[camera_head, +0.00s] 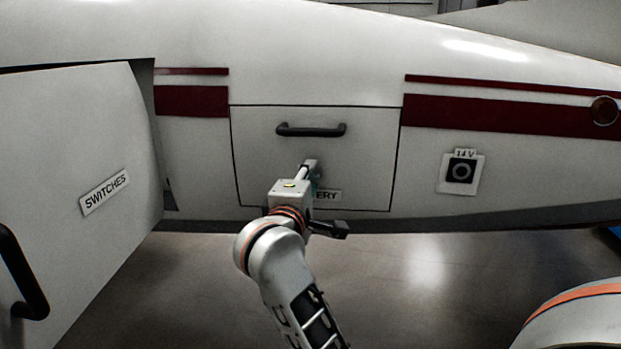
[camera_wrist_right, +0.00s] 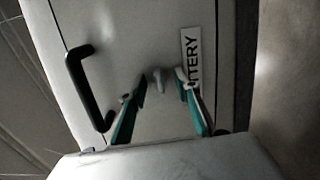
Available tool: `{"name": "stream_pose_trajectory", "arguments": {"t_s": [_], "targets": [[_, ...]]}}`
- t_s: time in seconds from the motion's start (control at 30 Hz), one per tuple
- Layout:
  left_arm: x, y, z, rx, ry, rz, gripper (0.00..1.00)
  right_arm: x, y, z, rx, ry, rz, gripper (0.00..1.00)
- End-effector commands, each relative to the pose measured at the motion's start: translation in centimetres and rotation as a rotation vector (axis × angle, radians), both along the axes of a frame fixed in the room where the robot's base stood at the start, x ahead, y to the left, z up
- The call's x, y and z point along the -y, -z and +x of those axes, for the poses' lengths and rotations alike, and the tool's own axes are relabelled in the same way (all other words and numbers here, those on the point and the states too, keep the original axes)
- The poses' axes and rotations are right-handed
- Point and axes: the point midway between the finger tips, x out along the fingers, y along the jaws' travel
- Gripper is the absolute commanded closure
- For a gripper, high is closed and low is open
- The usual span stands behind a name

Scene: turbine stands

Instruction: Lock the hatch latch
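The white battery hatch (camera_head: 260,150) sits closed in the side of the white body, with a dark outline and a black handle (camera_head: 311,130) near its top. In the right wrist view, the small grey latch (camera_wrist_right: 159,78) stands out from the hatch panel (camera_wrist_right: 125,35). My right gripper (camera_wrist_right: 160,82) is open, its two teal-and-grey fingers on either side of the latch; I cannot tell whether they touch it. In the head view, my right gripper (camera_head: 312,180) is in front of the hatch's lower middle and hides the latch and part of the "BATTERY" label (camera_head: 329,196). My left gripper is not in view.
A large white door labelled "SWITCHES" (camera_head: 105,191) stands open at the left, with a black handle (camera_head: 22,275). A 14 V socket (camera_head: 461,172) is right of the hatch. The grey floor (camera_head: 420,285) below looks clear.

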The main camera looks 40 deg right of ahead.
Motion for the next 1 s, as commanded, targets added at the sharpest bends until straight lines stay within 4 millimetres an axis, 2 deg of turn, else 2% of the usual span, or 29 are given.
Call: {"name": "stream_pose_trajectory", "arguments": {"t_s": [0.63, 1.0], "targets": [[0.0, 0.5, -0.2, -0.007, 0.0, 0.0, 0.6, -3.3, 0.1, -2.7, -0.001, -0.002, 0.0, 0.68], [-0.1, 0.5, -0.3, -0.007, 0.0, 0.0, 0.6, -3.8, 0.0, -3.3, 0.0, 0.0, 0.0, 0.68]]}}
